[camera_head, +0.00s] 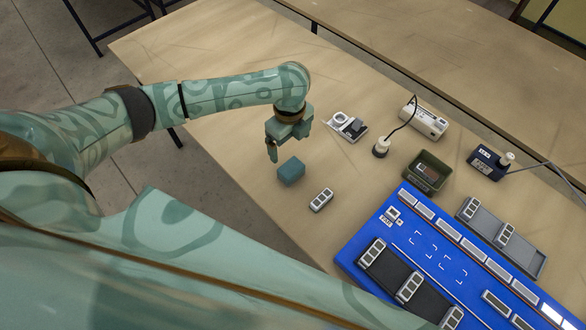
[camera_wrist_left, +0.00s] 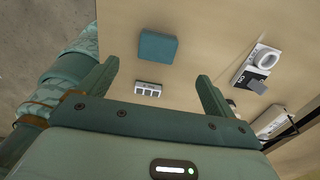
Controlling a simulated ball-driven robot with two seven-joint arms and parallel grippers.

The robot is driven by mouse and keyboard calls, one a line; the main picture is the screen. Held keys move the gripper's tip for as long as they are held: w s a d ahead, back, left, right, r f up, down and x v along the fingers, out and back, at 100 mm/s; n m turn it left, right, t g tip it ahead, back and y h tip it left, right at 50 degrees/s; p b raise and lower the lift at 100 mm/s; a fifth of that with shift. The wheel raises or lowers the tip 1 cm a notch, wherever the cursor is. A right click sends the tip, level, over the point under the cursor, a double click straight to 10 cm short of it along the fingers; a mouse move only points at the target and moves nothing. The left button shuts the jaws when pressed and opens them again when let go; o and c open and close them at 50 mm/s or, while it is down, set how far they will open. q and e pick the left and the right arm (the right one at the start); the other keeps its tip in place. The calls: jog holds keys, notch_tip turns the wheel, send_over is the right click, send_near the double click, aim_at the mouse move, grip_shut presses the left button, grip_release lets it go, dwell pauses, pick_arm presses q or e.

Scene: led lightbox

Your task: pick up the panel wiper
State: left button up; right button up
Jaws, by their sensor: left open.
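A small teal block, which looks like the panel wiper (camera_head: 291,171), lies on the tan table near its front edge. It also shows in the left wrist view (camera_wrist_left: 157,47), beyond the fingertips and roughly centred between them. My left gripper (camera_head: 279,149) is just above and behind the block in the head view, apart from it. Its two fingers are spread and empty in the left wrist view (camera_wrist_left: 157,72). My right gripper is not in view.
A small grey-white module (camera_head: 321,200) lies close to the block. A white device (camera_head: 347,126), a white box (camera_head: 425,118), a dark green bin (camera_head: 427,185) and a blue unit (camera_head: 490,165) stand further back. A blue board (camera_head: 440,243) fills the lower right. The table's left part is clear.

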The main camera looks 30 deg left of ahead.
pick_arm(q)
jog(key=b, duration=0.2)
send_over(291, 167)
jog(key=f, duration=0.3)
jog(key=w+f, duration=0.1)
jog(key=f, duration=0.1)
jog(key=shift+a+f, duration=0.2)
jog(key=shift+f, duration=0.1)
jog(key=shift+s+f, duration=0.1)
jog(key=shift+f, duration=0.1)
jog(key=f, duration=0.1)
jog(key=f+b, duration=0.1)
jog(key=f, duration=0.3)
jog(key=shift+s+d+f+b, duration=0.15)
jog(key=shift+s+d+b, duration=0.05)
jog(key=shift+s+b, duration=0.2)
jog(key=shift+c, duration=0.9)
jog(key=c, duration=0.9)
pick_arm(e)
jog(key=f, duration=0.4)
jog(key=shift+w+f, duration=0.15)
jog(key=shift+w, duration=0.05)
